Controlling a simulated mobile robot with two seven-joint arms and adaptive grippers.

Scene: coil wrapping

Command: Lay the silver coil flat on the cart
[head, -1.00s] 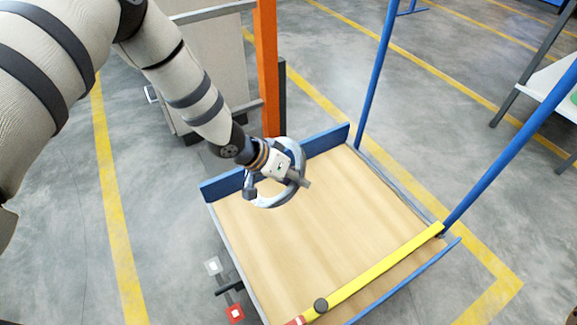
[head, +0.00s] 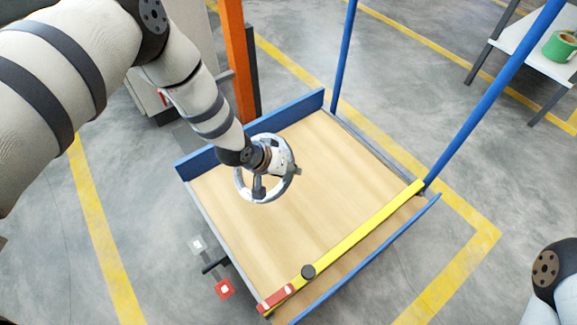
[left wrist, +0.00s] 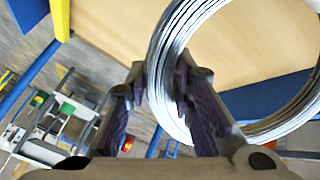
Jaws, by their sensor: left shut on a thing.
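The silver coil (head: 241,184) is a ring of bundled shiny wire. In the head view it hangs over the back left part of the cart's wooden deck (head: 320,200), tilted; the gap below it is hard to judge. My left gripper (head: 278,178) is shut on the coil's rim. In the left wrist view the coil (left wrist: 167,62) passes between the two dark fingers (left wrist: 160,88), its hoop reaching right over the deck. Only a link of my right arm shows at the lower right of the head view; its gripper is out of frame.
The cart has a blue back board (head: 305,108), blue posts (head: 343,55) and a yellow bar (head: 355,236) across its front. An orange post (head: 236,65) stands behind it. A side table (head: 530,45) holds a green roll (head: 560,46). The deck is otherwise bare.

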